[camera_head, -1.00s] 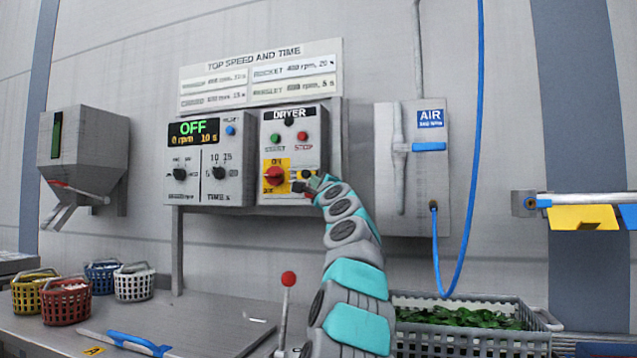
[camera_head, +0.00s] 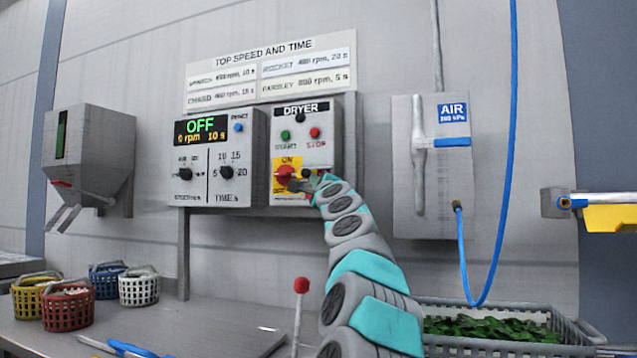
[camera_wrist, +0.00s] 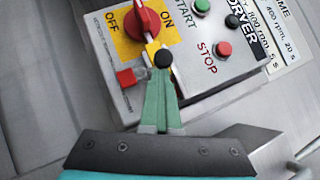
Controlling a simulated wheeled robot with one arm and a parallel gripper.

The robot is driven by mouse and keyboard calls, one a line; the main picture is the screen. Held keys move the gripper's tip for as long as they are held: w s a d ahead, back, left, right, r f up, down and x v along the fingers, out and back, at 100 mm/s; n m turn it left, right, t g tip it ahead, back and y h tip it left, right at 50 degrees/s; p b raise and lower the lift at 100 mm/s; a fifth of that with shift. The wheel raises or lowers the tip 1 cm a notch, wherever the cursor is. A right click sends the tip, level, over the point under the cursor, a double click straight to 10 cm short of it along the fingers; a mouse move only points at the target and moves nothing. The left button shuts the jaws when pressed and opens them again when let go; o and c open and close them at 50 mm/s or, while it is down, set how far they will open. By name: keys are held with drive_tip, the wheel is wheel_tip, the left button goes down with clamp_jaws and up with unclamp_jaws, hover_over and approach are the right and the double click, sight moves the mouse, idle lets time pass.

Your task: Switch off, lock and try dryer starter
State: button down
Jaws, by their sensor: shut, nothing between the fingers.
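The grey dryer starter (camera_head: 306,120) is on the wall, with a green START button (camera_head: 285,135), a red STOP button (camera_head: 314,132) and a red rotary switch (camera_head: 286,173) on a yellow ON/OFF plate. Contact is unclear. A small red block (camera_wrist: 127,77) sits left of the fingers; whether it is a padlock is unclear.
A speed and time panel (camera_head: 213,160) reading OFF, 0 rpm, is left of the starter. An AIR box (camera_head: 433,200) with a blue hose is to its right. Baskets (camera_head: 68,307), a red-topped lever (camera_head: 301,286) and a crate of greens (camera_head: 560,322) are below.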

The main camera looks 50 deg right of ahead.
drive_tip(key=shift+w+a, duration=0.15)
drive_tip(key=shift+a, duration=0.05)
drive_tip(key=s+a+f+b, duration=0.1)
drive_tip(key=s+a+f, duration=0.1)
drive_tip(key=s, duration=0.3)
drive_tip(key=s+a+f+b, duration=0.2)
drive_tip(key=s+f, duration=0.1)
drive_tip(key=s, duration=0.3)
drive_tip(key=shift+s+a, duration=0.15)
drive_tip(key=shift+a, duration=0.25)
idle(0.5)
